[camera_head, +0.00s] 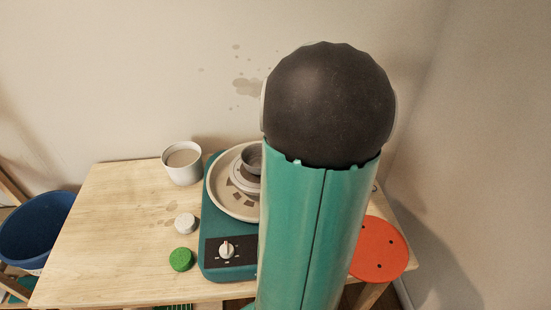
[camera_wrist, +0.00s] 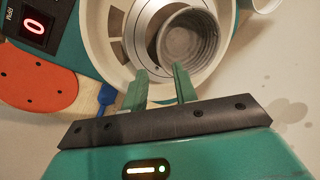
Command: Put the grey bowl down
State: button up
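The grey bowl (camera_wrist: 187,38) is round and ribbed inside. It sits off-centre on the pottery wheel's round head (camera_wrist: 133,35), inside the pale splash pan (camera_wrist: 97,45). In the head view the bowl (camera_head: 251,158) is partly hidden behind my arm. My gripper (camera_wrist: 161,68) has its two green fingers apart at the bowl's near rim. The right fingertip overlaps the rim in the picture; the left one lies left of the bowl, with a gap between. Whether either finger touches the bowl is not clear. My gripper is hidden in the head view.
A white cup (camera_head: 182,163) stands left of the wheel. A white lump (camera_head: 185,223) and a green round piece (camera_head: 181,259) lie on the wooden table (camera_head: 110,225). The table's left part is clear.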

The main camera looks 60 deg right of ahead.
jog(key=v, duration=0.4)
jog(key=w+a+r+n, duration=0.3)
jog(key=w+a+n, duration=0.1)
jog(key=a, duration=0.6)
jog(key=w+a+r+n, duration=0.2)
jog(key=w+a+n, duration=0.15)
jog(key=a, duration=0.75)
jog(key=s+a+n+t, duration=0.1)
jog(key=s+a+n, duration=0.2)
jog(key=a, duration=0.6)
jog(key=s+a+r+n+t, duration=0.1)
jog(key=s+a+n, duration=0.2)
jog(key=a+n, duration=0.4)
jog(key=a, duration=0.3)
jog(key=shift+a, duration=0.2)
